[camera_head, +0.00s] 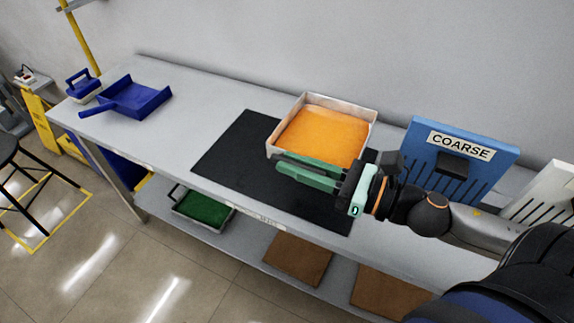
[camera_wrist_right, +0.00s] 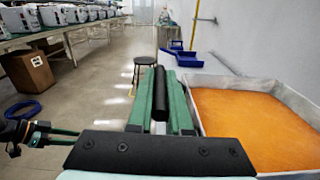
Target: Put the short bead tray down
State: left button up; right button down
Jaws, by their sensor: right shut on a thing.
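The bead tray (camera_head: 341,102) is a square, pale-walled tray full of orange beads, over the back right part of the black mat (camera_head: 235,160). It also shows at the right of the right wrist view (camera_wrist_right: 240,83). My right gripper (camera_head: 280,162) is at the tray's near side, its green fingers shut on a dark bar beside the wall, seemingly the tray's handle (camera_wrist_right: 160,88). The tray looks level; whether its underside touches the mat is hidden. What seems to be my left gripper (camera_wrist_right: 50,135) shows small at the left of the right wrist view; its opening is unclear.
A blue board marked COARSE (camera_head: 470,150) stands right of the tray, with a white slotted board (camera_head: 550,195) beyond. A blue dustpan (camera_head: 140,98) lies at the table's far left. A green-filled tray (camera_head: 203,208) sits on the lower shelf. The mat's left part is clear.

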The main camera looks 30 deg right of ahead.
jog(key=shift+w+d+f, duration=0.1)
jog(key=shift+w+f, duration=0.05)
jog(key=shift+f, duration=0.45)
jog(key=shift+w, duration=0.15)
send_over(255, 187)
jog(key=f+b, duration=0.1)
jog(key=f, duration=0.8)
jog(key=shift+s+f, duration=0.15)
jog(key=shift+s, duration=0.05)
jog(key=f, duration=0.3)
jog(key=shift+w+f+b, duration=0.1)
jog(key=shift+w+b, duration=0.1)
jog(key=shift+b, duration=0.1)
jog(key=shift+f, duration=0.2)
pick_arm(q)
jog(key=shift+w+d+f, duration=0.15)
jog(key=shift+d+f, duration=0.3)
jog(key=shift+f, duration=0.4)
pick_arm(e)
jog(key=c, duration=0.8)
grip_release()
jog(key=shift+c, duration=0.2)
